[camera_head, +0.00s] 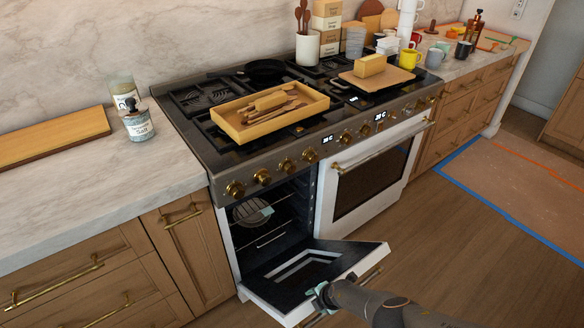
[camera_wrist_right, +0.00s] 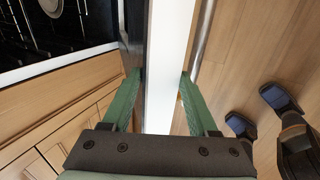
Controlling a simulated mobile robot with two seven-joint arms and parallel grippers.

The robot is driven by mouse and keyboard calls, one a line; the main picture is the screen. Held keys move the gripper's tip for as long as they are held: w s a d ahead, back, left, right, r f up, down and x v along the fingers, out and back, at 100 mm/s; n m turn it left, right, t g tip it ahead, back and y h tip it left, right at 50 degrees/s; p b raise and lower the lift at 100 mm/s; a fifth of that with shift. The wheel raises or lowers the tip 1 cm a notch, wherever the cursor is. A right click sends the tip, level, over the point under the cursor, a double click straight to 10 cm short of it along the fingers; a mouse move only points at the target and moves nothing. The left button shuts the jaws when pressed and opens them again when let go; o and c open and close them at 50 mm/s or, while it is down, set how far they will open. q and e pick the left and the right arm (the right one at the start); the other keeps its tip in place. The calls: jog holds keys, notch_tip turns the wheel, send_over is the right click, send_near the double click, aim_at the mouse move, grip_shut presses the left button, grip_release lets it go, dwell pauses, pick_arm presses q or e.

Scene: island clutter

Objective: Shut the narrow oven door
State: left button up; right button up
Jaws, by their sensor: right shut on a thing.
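The narrow oven door (camera_head: 308,270) on the left of the range hangs open. Its dark inner side with a window faces up, and its white edge faces outward. The narrow oven cavity (camera_head: 265,222) behind it shows racks and a round pan. My right gripper (camera_head: 320,296) is at the door's outer edge. In the right wrist view the white door edge (camera_wrist_right: 167,60) runs between the two green fingers of my right gripper (camera_wrist_right: 159,77), which is shut on it. The door's bar handle (camera_wrist_right: 203,35) lies just right of the edge. My left gripper is out of view.
The wide oven door (camera_head: 368,175) beside it is shut. A wooden tray (camera_head: 232,123) of utensils and a board (camera_head: 376,76) with a block lie on the cooktop. Wooden cabinets (camera_head: 187,250) stand left of the oven. The wooden floor in front is open.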

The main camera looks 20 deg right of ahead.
jog(key=shift+w+a+r+g, duration=0.15)
jog(key=shift+w+a+r, duration=0.25)
jog(key=shift+w+r, duration=0.25)
jog(key=shift+w+a+r+g, duration=0.15)
jog(key=shift+w+a+r, duration=0.25)
jog(key=shift+w+r, duration=0.2)
jog(key=shift+w+a+r+b, duration=0.25)
jog(key=shift+w+r+b, duration=0.2)
jog(key=shift+w, duration=0.2)
jog(key=shift+w+a+r+b, duration=0.25)
jog(key=shift+w+r+b, duration=0.15)
jog(key=shift+w, duration=0.25)
jog(key=o, duration=1)
jog(key=shift+r, duration=0.15)
jog(key=o, duration=0.4)
jog(key=shift+d+g+h, duration=0.15)
jog(key=shift+g+h, duration=0.15)
jog(key=shift+o, duration=0.2)
jog(key=shift+d, duration=0.15)
